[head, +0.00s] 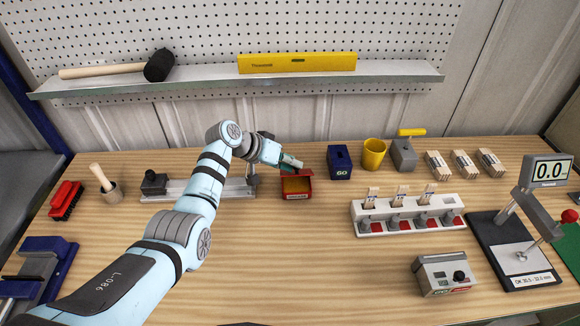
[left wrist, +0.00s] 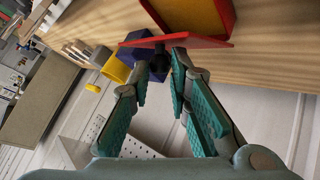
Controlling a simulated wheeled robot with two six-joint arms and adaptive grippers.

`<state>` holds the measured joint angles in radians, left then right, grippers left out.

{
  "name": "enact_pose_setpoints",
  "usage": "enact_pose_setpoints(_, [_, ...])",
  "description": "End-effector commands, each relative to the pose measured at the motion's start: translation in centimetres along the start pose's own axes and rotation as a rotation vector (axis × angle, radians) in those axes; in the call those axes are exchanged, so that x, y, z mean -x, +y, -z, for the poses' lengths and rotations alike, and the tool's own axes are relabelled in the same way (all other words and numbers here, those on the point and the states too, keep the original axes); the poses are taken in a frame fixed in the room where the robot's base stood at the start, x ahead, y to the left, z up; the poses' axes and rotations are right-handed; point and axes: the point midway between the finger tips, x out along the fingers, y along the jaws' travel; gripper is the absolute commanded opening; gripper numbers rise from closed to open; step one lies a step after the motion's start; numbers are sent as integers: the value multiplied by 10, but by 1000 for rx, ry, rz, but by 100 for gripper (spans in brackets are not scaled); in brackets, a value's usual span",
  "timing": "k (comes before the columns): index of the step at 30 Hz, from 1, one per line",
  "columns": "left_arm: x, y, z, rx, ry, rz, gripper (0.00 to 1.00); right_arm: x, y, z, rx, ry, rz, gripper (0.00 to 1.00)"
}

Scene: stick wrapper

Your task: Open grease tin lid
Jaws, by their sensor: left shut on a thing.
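The grease tin (head: 297,194) is a small red box on the wooden bench, with yellow grease showing inside. Its red lid (head: 306,176) is tilted up at the back of the tin. The tin (left wrist: 228,12) and the lid (left wrist: 208,42), seen nearly edge-on, also show in the left wrist view. My left gripper (head: 296,165) is behind and above the tin. In the left wrist view, the fingertips of the left gripper (left wrist: 160,52) are shut on a dark knob on the lid. My right gripper is not in view.
A blue box (head: 339,162) and a yellow cup (head: 373,154) stand right of the tin. A grey rail fixture (head: 180,190) lies to the left, partly behind my arm. A white stick holder (head: 408,215) is further right. The bench in front of the tin is clear.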

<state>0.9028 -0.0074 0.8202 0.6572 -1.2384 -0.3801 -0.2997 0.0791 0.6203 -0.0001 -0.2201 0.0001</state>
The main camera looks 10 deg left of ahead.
Motion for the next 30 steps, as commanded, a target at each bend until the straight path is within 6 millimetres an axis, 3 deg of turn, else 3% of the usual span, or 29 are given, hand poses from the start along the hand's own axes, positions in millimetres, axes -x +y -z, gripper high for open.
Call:
enact_pose_setpoints(11, [1,-1,1,4,-3,0,0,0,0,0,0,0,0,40])
enact_pose_setpoints(12, [1,-1,1,4,-3,0,21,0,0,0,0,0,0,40])
enact_pose_setpoints(15, [1,0,1,4,-3,0,37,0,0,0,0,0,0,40])
enact_pose_setpoints(25, [2,0,1,4,-3,-1,38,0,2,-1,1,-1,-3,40])
enact_pose_setpoints(30, [25,-1,1,2,-1,1,38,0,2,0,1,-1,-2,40])
